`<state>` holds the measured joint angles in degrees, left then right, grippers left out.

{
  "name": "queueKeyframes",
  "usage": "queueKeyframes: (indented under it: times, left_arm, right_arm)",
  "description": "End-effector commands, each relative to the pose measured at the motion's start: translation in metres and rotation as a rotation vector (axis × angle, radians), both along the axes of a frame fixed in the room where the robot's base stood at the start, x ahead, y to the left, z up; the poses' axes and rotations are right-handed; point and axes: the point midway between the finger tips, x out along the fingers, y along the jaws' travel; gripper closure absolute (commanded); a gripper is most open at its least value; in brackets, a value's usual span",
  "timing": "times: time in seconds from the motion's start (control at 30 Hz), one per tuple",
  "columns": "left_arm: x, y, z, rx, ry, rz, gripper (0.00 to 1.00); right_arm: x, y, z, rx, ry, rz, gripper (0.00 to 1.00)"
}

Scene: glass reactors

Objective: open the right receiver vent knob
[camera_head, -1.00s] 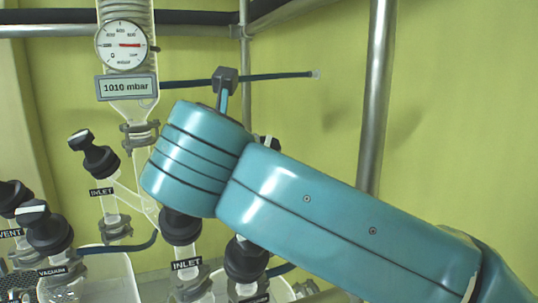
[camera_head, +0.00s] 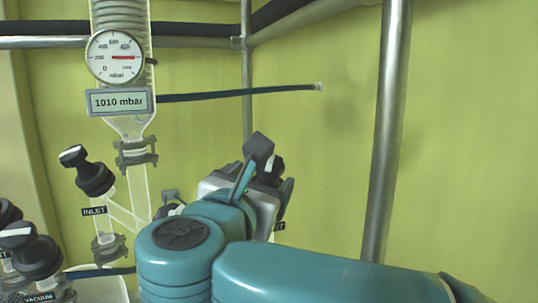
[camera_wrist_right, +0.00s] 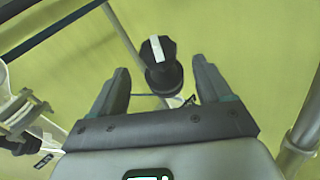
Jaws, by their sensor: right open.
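A black knob with a white bar on top (camera_wrist_right: 158,58) stands between the fingers of my right gripper (camera_wrist_right: 160,75) in the right wrist view, apart from both. The fingers are open, one on each side of it. In the head view my right gripper (camera_head: 238,188) is seen from behind, and its own parts hide most of this knob. A dark knob part (camera_head: 273,165) shows past it, with a partly hidden label below ending in "T". My left gripper is not in view.
At left are an INLET knob (camera_head: 89,172), a VACUUM knob (camera_head: 34,250) and a gauge (camera_head: 115,57) with a 1010 mbar display (camera_head: 119,102). A metal post (camera_head: 387,140) stands at right. The green wall (camera_head: 470,140) beside it is bare.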

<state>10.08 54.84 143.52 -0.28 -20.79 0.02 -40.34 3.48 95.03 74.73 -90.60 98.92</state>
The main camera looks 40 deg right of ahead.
Motion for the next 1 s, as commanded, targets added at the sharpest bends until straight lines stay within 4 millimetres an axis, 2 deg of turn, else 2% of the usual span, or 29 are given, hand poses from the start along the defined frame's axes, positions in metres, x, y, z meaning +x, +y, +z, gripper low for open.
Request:
queueKeyframes:
  times: [0.03,0.1,0.33,0.5,0.77,0.8,0.93,1.0]
  left_arm:
    - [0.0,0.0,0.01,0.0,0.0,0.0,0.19]
    - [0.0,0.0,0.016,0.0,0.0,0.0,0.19]
    - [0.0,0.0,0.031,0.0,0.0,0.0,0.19]
    - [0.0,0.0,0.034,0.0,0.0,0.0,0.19]
    - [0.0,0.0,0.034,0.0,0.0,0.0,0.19]
    - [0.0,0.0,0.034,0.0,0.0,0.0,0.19]
    - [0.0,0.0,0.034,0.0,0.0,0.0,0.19]
    - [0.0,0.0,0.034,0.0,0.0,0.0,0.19]
  right_arm:
    - [0.008,-0.012,0.005,0.0,0.003,-0.007,0.22]
    - [0.018,-0.024,0.005,-0.001,0.003,-0.007,0.22]
    - [0.046,-0.054,0.003,0.0,0.001,-0.004,0.22]
    - [0.055,-0.063,0.001,0.001,0.001,0.0,0.22]
    - [0.056,-0.065,0.0,0.001,0.0,0.001,0.22]
    - [0.056,-0.064,0.0,0.001,0.0,0.001,0.28]
    - [0.056,-0.064,0.0,0.001,0.0,0.001,0.71]
    - [0.056,-0.065,0.0,0.001,0.001,0.0,0.73]
